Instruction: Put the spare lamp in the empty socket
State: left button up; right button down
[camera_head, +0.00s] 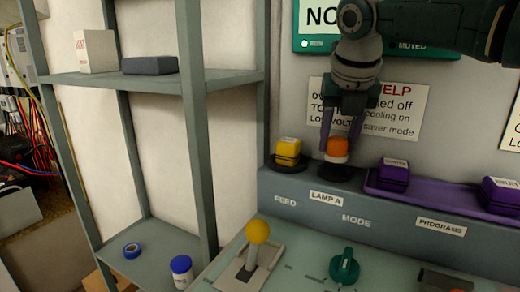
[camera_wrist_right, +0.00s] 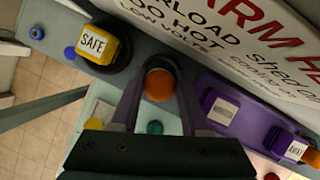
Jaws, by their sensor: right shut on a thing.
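My right gripper (camera_head: 342,140) points down over the ledge, its fingers shut around an orange lamp (camera_head: 337,147) with a white lower band. The lamp is upright, at or just above the round black socket (camera_head: 334,172) behind the LAMP A label (camera_head: 326,197). I cannot tell whether its base is seated. In the right wrist view the orange lamp (camera_wrist_right: 159,86) sits between the fingertips (camera_wrist_right: 160,92), and the socket is mostly hidden behind it. My left gripper is not in view.
A yellow block marked SAFE (camera_wrist_right: 97,45) sits on a black base left of the lamp. A purple tray (camera_head: 440,205) with purple blocks lies right. Below are a yellow-knobbed lever (camera_head: 257,232) and a green knob (camera_head: 344,266). A shelf rack (camera_head: 195,110) stands left.

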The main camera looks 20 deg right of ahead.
aim_at(337, 154)
notch_tip(337, 154, down, 3)
jog(key=shift+d+r, duration=0.1)
jog(key=shift+w+d+f, duration=0.2)
jog(key=shift+f, duration=0.05)
jog(key=shift+c, duration=1.8)
grip_release()
